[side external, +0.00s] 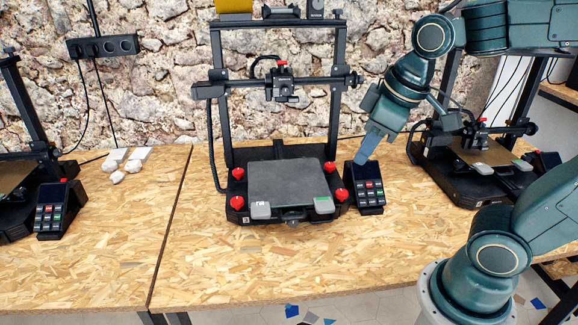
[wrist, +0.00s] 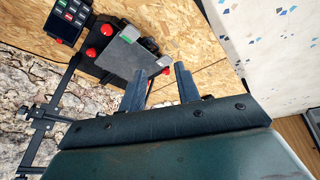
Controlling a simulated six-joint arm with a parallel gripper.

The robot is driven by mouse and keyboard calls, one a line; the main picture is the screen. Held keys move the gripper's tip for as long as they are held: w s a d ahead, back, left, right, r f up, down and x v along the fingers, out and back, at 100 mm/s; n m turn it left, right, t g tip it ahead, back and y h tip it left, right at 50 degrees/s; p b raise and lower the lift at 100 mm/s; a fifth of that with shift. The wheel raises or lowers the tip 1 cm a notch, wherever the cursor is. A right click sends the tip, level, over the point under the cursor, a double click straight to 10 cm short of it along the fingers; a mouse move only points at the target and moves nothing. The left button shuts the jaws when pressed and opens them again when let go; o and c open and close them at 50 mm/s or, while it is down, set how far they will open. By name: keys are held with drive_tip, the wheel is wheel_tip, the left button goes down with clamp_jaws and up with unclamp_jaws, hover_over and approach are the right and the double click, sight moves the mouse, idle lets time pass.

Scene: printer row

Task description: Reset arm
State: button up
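My gripper (side external: 364,157) points down and to the left in the side view, its tip in front of or just above the top of the middle printer's control panel (side external: 369,196). I cannot tell how far apart they are in depth. In the wrist view my gripper (wrist: 160,68) shows two dark fingers with a clear gap, open and empty. The middle printer (side external: 285,150) stands upright on the table, with a bare grey bed (side external: 290,182) and red knobs at its corners. Its bed also shows in the wrist view (wrist: 122,55).
The chipboard table (side external: 250,265) is clear in front of the middle printer. A second printer (side external: 475,165) stands at right, close behind my arm. Part of another printer (side external: 22,150) and its panel (side external: 58,208) are at left. White pieces (side external: 127,162) lie near the stone wall.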

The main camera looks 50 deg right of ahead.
drive_tip(key=s+m+t, duration=0.1)
drive_tip(key=s+m, duration=0.1)
drive_tip(key=s, duration=0.4)
drive_tip(key=shift+m, duration=0.4)
drive_tip(key=shift+a+f, duration=0.1)
idle(0.6)
